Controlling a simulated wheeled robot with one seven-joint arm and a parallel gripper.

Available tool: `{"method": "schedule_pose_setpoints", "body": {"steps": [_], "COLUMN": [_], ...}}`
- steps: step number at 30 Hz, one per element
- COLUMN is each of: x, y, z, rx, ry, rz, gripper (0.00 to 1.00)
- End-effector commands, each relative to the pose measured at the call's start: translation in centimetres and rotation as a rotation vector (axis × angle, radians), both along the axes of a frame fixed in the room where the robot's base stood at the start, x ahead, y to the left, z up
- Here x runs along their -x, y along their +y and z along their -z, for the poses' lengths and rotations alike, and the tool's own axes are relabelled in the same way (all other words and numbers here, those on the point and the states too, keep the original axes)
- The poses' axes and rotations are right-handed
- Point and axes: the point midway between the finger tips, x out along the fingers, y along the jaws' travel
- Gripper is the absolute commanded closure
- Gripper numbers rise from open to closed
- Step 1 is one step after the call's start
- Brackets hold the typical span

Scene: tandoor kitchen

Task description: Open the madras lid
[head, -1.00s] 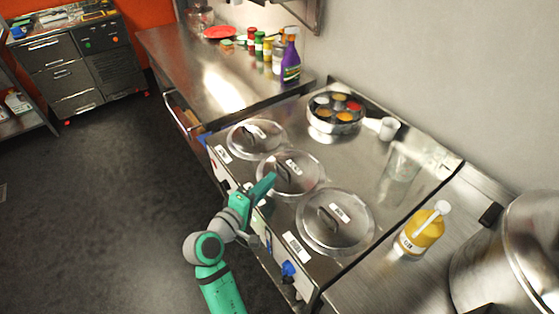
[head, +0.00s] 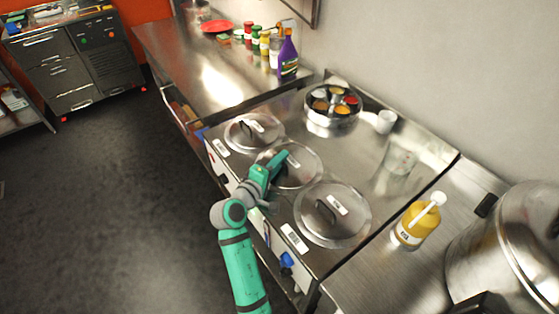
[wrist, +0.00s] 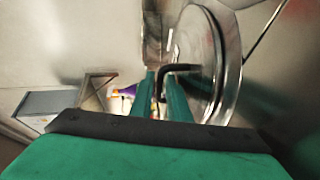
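Three round metal lids with black handles and white labels sit in a row on the steel counter: a far lid (head: 240,136), a middle lid (head: 310,170) and a near lid (head: 349,226). The labels are too small to read, so I cannot tell which one is madras. My green gripper (head: 277,161) is over the middle lid, at its handle, and hides part of it. In the wrist view, the black handle (wrist: 184,67) of a lid (wrist: 226,70) reaches between my two green fingers (wrist: 159,95). The fingers are apart; no firm hold shows.
A round spice box (head: 332,110) and a white cup (head: 380,121) stand behind the lids. A clear container (head: 399,158), a yellow bottle (head: 416,225) and a large pot (head: 510,255) are to the right. Bottles (head: 265,45) stand at the back.

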Motion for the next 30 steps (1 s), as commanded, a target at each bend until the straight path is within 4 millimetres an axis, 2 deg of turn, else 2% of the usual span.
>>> {"method": "schedule_pose_setpoints", "body": {"steps": [1, 3, 30], "x": [0.01, 0.02, 0.03], "y": [0.05, 0.1, 0.54], "z": [-0.01, -0.02, -0.03], "rx": [0.0, 0.0, 0.0], "ry": [0.0, 0.0, -0.001], "rz": [-0.001, -0.001, -0.008], "gripper": [0.85, 1.0, 1.0]}}
